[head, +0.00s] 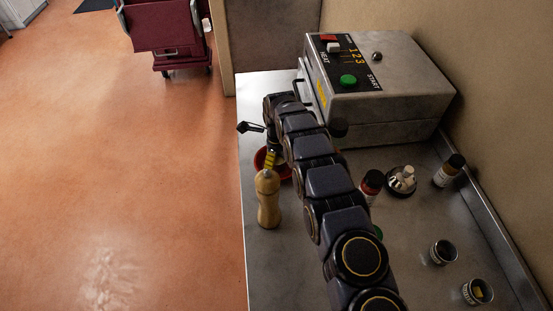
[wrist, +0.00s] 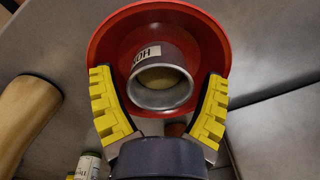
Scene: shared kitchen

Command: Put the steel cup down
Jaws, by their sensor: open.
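The steel cup (wrist: 160,82) has a pale label with dark letters and something yellowish inside. In the wrist view it is in front of or inside the red bowl (wrist: 112,45); I cannot tell whether it touches the bowl's bottom. My gripper (wrist: 158,84) is open, with one yellow finger on each side of the cup and gaps showing between. In the head view my gripper (head: 270,158) is over the red bowl (head: 259,160) near the counter's left edge. The cup is mostly hidden there by my arm.
A wooden mill (head: 268,200) stands close in front of the bowl, and left in the wrist view (wrist: 25,115). A grey machine (head: 385,90) stands behind. Bottles (head: 372,184) (head: 449,170), a dark dish (head: 401,188) and two small tins (head: 443,252) (head: 478,291) are to the right.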

